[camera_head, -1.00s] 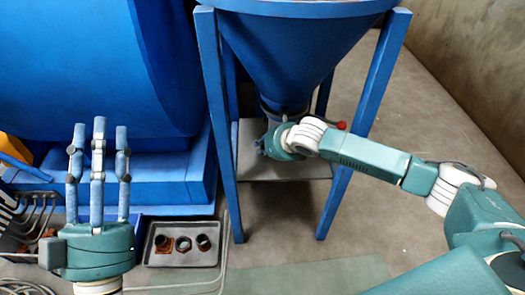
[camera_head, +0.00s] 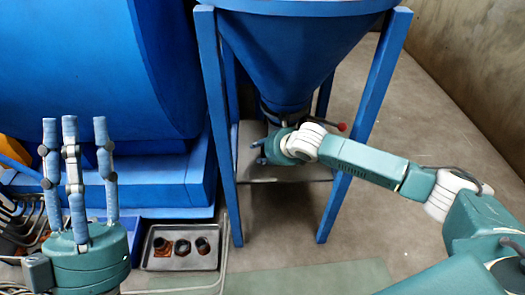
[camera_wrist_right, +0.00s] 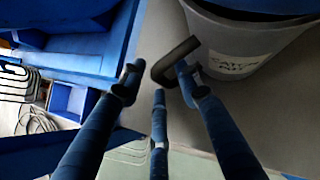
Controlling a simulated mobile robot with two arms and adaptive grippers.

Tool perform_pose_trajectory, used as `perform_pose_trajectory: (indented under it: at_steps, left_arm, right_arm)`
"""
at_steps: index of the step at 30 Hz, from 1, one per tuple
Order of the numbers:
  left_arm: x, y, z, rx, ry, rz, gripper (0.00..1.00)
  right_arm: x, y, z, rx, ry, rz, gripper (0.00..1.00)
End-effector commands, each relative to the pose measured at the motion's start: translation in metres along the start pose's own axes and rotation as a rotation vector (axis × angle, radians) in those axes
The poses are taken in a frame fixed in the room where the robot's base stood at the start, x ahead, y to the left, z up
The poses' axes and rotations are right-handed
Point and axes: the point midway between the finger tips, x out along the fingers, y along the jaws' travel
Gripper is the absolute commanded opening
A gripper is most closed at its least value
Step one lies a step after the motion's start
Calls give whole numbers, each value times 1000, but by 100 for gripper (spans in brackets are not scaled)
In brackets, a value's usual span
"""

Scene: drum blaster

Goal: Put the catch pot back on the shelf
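The grey catch pot (camera_wrist_right: 245,50), with a white label, shows at the top right of the right wrist view. Its dark bent handle (camera_wrist_right: 172,62) reaches between the fingers of my right gripper (camera_wrist_right: 158,82). The fingers are spread, with a gap between the left finger and the handle; the right finger is close to or touching it. In the head view my right gripper (camera_head: 262,150) is beneath the hopper cone, and I cannot make out the pot there. The shelf (camera_head: 252,165) between the hopper legs shows in part. My left gripper (camera_head: 78,150) is open and empty, fingers upward.
The blue hopper (camera_head: 295,60) stands on blue legs (camera_head: 222,130) around my right arm. A red-knobbed lever (camera_head: 342,127) is by the outlet. The floor to the right is clear.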

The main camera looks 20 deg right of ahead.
Motion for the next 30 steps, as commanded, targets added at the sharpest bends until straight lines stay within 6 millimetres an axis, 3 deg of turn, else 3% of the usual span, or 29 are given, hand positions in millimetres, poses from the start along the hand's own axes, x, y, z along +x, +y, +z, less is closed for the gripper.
perform_pose_trajectory:
  at_steps: [8, 20, 30]
  left_arm:
    - [1, 0, -1, 0, -1, 0, 40]
    - [-14, -10, 86, 19, -400, -17, 40]
    - [-63, -22, 153, 32, -775, -38, 40]
  right_arm:
    - [-5, -1, 2, 0, 1, -1, 33]
    - [-46, -1, 3, -1, 1, 0, 33]
    - [-87, 0, 2, -1, 1, 0, 33]
